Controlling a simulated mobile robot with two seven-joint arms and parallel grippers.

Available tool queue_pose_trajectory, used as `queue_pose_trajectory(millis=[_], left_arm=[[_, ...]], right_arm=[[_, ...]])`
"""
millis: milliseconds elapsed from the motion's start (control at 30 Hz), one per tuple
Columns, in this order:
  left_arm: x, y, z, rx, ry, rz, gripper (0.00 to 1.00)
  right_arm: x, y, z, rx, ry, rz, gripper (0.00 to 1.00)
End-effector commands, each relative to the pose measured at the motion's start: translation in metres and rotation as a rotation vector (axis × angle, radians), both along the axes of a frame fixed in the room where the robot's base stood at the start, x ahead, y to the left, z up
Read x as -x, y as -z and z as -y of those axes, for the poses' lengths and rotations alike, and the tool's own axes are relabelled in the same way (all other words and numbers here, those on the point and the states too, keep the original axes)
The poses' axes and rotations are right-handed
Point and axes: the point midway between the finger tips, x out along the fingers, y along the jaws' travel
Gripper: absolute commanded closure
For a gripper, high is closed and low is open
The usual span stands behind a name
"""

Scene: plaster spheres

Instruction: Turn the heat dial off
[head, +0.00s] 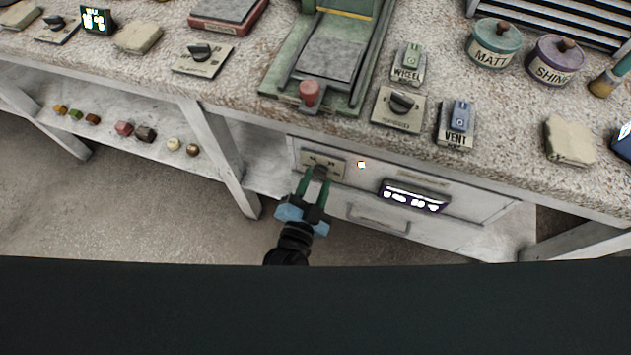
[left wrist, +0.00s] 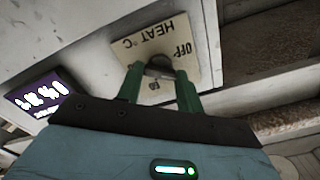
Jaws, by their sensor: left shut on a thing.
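The heat dial (head: 320,169) is a dark knob on a beige plate (head: 340,163) on the front of the white cabinet under the worktop. In the left wrist view the plate (left wrist: 158,40) reads "HEAT °C" and "OFF", upside down, and the knob (left wrist: 158,68) sits between my green fingers. My left gripper (head: 315,176) is shut on the knob, with the fingers at its two sides; in the left wrist view the fingertips (left wrist: 160,72) partly hide it. Where the knob points is too small and covered to tell. My right gripper is not in view.
A small lit lamp (head: 362,165) and a purple-framed display (head: 413,196) are on the cabinet front, right of the dial. A drawer handle (head: 378,218) is below. The worktop above holds other dials, including one dark knob (head: 401,103), and switches marked WHEEL (head: 409,64) and VENT (head: 456,125).

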Motion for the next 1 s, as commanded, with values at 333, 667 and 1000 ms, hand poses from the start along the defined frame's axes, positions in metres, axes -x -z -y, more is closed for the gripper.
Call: queue_pose_trajectory(millis=[333, 667, 1000], left_arm=[[0.0007, 0.0011, 0.0, 0.313, -0.001, -0.104, 0.86], [0.0009, 0.0015, 0.0002, 0.588, 0.0, -0.194, 0.86], [0.0008, 0.0014, 0.0002, 0.769, -0.001, -0.254, 0.86]], right_arm=[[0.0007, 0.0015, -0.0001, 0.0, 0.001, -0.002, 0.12], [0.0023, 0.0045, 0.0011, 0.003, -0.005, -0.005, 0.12], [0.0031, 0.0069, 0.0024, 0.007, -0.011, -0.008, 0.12]])
